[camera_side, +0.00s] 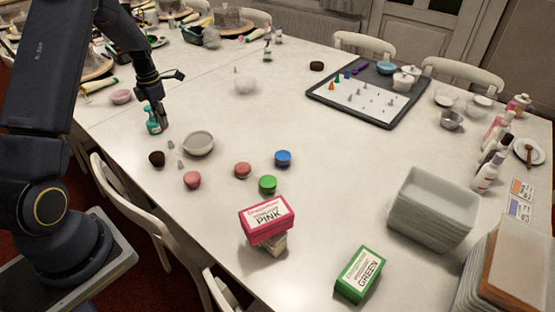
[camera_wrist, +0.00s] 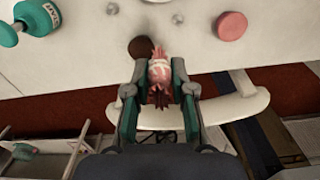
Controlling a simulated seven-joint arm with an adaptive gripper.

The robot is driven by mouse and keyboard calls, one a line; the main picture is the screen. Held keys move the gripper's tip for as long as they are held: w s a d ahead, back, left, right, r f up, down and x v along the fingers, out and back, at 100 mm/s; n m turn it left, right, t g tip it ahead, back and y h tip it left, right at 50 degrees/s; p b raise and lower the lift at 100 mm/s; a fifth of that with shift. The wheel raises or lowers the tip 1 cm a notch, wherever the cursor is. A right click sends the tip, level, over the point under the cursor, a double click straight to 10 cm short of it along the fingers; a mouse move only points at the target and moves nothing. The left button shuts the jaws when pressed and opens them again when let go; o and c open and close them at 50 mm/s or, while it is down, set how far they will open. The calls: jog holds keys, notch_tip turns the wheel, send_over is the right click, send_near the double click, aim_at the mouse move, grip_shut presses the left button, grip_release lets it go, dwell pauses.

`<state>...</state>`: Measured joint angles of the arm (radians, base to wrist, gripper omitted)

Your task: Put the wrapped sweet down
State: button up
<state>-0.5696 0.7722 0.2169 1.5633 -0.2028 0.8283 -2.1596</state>
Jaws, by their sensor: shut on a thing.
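The wrapped sweet (camera_wrist: 160,72) is pink and white with twisted ends, and it sits between the fingers of my gripper (camera_wrist: 159,90) in the wrist view. My gripper is shut on it. The sweet cannot be made out there. In the wrist view the sweet appears near the table edge, with a chair back behind it; its height above the table is hard to tell.
A dark brown round pot (camera_side: 157,158) stands near the edge; it also shows beside the sweet in the wrist view (camera_wrist: 141,46). A pink pot (camera_side: 192,180), a grey bowl (camera_side: 198,143) and small grey nozzles (camera_side: 180,163) are close by. The table's middle is mostly clear.

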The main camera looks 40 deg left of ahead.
jog(key=w+a+f, duration=0.4)
jog(key=f, duration=0.1)
jog(key=w+a+f, duration=0.5)
jog(key=shift+w+a, duration=0.1)
jog(key=shift+w, duration=0.1)
jog(key=shift+w+a+f+n, duration=0.15)
jog(key=shift+f+n, duration=0.15)
jog(key=shift+f, duration=0.1)
notch_tip(320, 180, down, 3)
jog(key=shift+r, duration=0.15)
jog(key=o, duration=0.8)
jog(key=shift+c, duration=0.2)
jog(key=shift+r, duration=0.1)
